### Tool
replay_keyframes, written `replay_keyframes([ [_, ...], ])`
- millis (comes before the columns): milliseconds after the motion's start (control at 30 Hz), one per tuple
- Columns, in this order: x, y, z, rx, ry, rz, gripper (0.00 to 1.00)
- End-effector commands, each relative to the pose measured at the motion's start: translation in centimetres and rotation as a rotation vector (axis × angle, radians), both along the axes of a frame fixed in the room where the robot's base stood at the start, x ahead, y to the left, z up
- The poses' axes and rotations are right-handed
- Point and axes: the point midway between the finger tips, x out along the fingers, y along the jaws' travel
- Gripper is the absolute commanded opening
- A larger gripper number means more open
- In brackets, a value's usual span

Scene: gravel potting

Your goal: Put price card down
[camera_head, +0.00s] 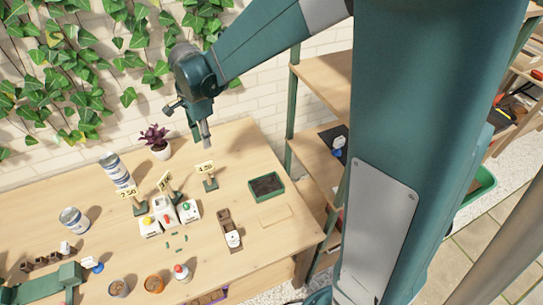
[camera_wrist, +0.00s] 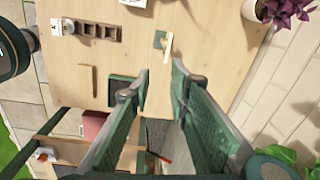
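A cream price card (camera_head: 205,167) reading about 4.50 stands on a small green base on the wooden table. In the wrist view, this price card (camera_wrist: 168,46) shows nearly edge-on beyond my fingertips, with its base on the table. My gripper (camera_head: 207,143) points down above and just behind this card, apart from it. In the wrist view my gripper (camera_wrist: 160,70) has its two fingers spread, with nothing between the tips. Two more price cards stand to the left: one reading about 2.50 (camera_head: 128,194) and a tilted-looking one (camera_head: 165,181).
A green tray (camera_head: 251,193) of dark soil lies right of the card. A brown celled strip (camera_head: 226,224) with a white-topped item is in front. Shelves (camera_head: 318,153) rise at the right.

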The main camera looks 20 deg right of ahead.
Motion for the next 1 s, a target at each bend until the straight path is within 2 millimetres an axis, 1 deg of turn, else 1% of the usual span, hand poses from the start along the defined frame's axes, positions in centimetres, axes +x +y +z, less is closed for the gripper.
replay_keyframes([
  [33, -0.7, -0.5, 0.8, 0.000, -0.012, 0.028, 0.19],
  [200, -2.7, -2.0, 3.0, -0.005, -0.059, 0.141, 0.19],
  [500, -6.3, -4.5, 6.3, -0.029, -0.142, 0.340, 0.19],
  [800, -10.2, -6.7, 8.7, -0.073, -0.222, 0.534, 0.19],
  [1000, -12.8, -8.1, 9.9, -0.115, -0.273, 0.663, 0.19],
])
